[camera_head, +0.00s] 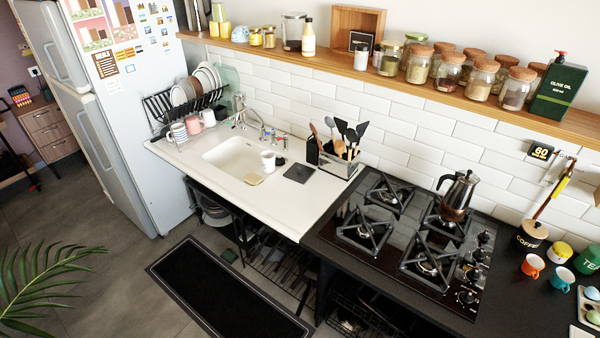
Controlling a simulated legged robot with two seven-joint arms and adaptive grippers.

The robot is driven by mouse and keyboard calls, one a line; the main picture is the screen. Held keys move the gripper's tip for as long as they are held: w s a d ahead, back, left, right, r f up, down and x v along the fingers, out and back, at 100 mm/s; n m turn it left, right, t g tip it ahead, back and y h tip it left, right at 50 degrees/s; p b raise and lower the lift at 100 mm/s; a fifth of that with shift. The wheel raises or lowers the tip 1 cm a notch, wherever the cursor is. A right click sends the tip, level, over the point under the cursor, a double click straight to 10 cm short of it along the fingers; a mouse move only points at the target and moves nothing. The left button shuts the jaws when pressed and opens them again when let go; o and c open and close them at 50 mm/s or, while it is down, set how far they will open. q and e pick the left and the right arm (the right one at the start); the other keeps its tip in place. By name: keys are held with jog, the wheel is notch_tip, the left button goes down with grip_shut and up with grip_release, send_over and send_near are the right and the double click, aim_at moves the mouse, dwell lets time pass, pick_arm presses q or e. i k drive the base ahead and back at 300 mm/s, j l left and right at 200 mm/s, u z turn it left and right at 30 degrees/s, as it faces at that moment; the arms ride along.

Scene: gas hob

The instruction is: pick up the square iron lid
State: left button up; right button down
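A flat dark square piece (299,173), which looks like the square iron lid, lies on the white counter (280,207) between the sink and the utensil holder. Its handle, if it has one, is too small to tell. Nothing lies on top of it. Neither of my grippers shows in the head view.
The utensil holder (338,166) stands just right of the lid. A white mug (268,161) and the sink (232,155) are to its left. The gas hob (408,237) with a moka pot (458,197) is at right. The counter in front of the lid is clear.

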aim_at(301, 174)
jog(key=z, duration=0.3)
jog(key=i+j+z, duration=0.15)
jog(key=j+z, duration=0.2)
jog(key=z, duration=0.15)
jog(key=j+z, duration=0.45)
jog(key=i+j+z, duration=0.1)
jog(key=j+z, duration=0.2)
jog(key=z, duration=0.2)
